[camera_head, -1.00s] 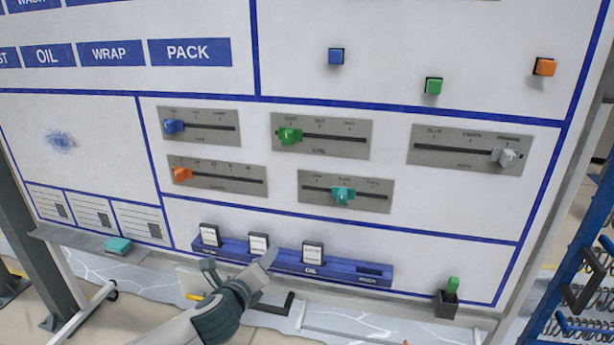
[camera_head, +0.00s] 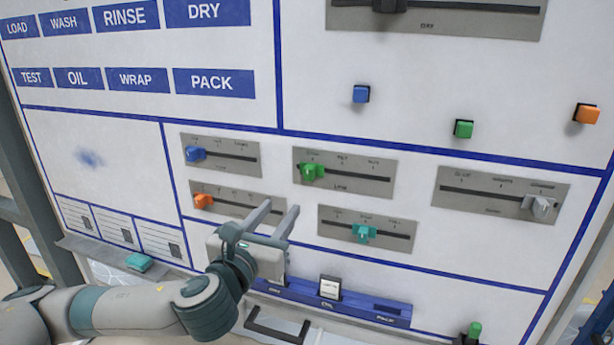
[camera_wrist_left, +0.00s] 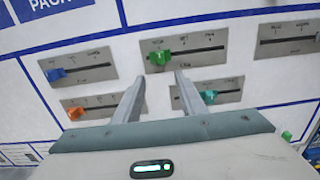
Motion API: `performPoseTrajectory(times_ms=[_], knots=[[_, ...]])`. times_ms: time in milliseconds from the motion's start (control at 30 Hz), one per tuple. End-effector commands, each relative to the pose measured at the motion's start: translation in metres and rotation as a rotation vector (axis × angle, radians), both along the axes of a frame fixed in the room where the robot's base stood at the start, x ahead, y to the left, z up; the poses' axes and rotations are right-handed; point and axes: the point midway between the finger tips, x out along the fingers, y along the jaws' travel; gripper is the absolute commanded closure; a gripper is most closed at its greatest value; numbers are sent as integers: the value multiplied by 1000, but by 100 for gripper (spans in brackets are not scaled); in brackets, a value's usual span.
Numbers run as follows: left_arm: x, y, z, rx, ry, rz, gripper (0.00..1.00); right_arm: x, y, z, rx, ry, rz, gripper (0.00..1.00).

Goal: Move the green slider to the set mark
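The green slider (camera_head: 312,172) sits near the left end of its slot on a grey plate (camera_head: 372,192) in the wall panel. Small labels stand above the slot; the middle one (camera_head: 343,161) seems to read SET and lies right of the slider. In the left wrist view the green slider (camera_wrist_left: 158,57) is just beyond and between the fingertips. My left gripper (camera_head: 280,210) is open and empty, its two fingers apart, below and left of the green slider and not touching it. My right gripper is not in view.
Nearby sliders are blue (camera_head: 195,154), orange (camera_head: 203,201), teal (camera_head: 364,233) and grey (camera_head: 540,205). Coloured buttons, including a green one (camera_head: 463,129), sit above.

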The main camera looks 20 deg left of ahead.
Motion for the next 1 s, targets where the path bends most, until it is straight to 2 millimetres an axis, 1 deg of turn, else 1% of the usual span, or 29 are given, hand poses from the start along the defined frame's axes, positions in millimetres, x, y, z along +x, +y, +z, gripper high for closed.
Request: performPoseTrajectory(times_ms=[167,400,567,1000], knots=[[8,0,-3,0,-2,1,62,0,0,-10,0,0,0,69],[28,-1,-4,-1,-3,1,62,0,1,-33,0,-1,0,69],[57,-2,-2,-1,-1,2,62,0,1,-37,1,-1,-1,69],[136,-4,-2,-1,-2,2,62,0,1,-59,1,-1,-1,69]])
